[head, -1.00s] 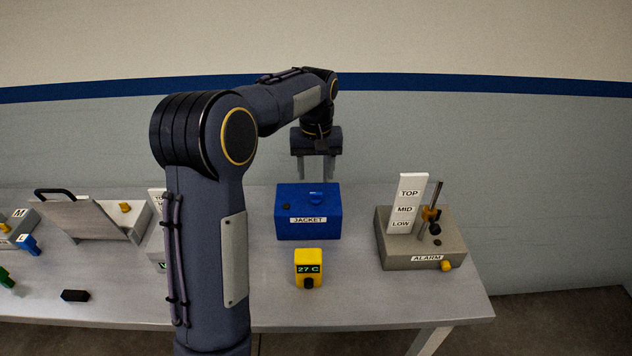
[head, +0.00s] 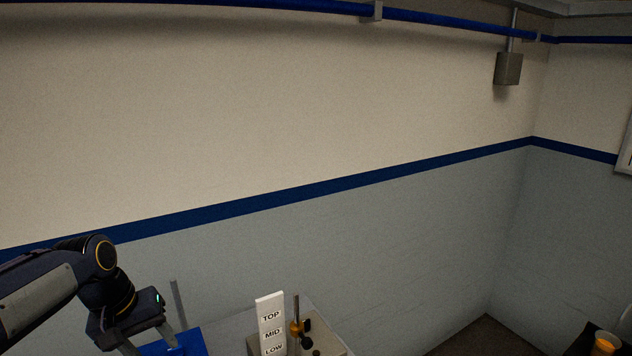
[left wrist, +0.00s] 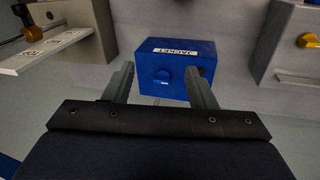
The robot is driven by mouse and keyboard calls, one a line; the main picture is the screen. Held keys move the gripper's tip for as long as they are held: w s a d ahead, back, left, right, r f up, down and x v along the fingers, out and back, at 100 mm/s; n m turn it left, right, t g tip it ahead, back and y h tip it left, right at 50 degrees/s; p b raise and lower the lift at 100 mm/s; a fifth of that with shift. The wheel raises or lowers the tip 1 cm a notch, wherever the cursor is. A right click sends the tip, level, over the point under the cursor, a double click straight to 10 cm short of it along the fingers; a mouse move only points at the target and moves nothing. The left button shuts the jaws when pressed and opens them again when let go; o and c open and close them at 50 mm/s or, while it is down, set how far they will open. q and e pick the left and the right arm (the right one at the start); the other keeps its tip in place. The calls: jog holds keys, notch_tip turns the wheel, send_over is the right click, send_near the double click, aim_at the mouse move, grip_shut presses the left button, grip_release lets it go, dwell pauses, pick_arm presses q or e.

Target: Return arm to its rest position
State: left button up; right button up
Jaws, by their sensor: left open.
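My left arm comes in at the lower left of the head view. Its left gripper (head: 150,346) points down with its fingers apart over the blue JACKET box (head: 190,344), which is mostly cut off by the bottom edge. My right gripper is not in view.
The alarm stand with its white TOP/MID/LOW panel (head: 270,318) and a metal post stands right of the JACKET box. A dark object with an orange top (head: 604,343) is at the lower right corner.

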pick_arm(q)
jog(key=s+d+f+m+t+h, duration=0.1)
jog(key=s+d, duration=0.3)
jog(key=s, duration=0.5)
jog(key=s+d+f+m+t, duration=0.2)
jog(key=s+d, duration=0.3)
jog(key=s, duration=0.5)
jog(key=shift+s+d+f+t+h, duration=0.25)
jog(key=shift+d+f+t+h, duration=0.05)
jog(key=shift+f+t+h, duration=0.15)
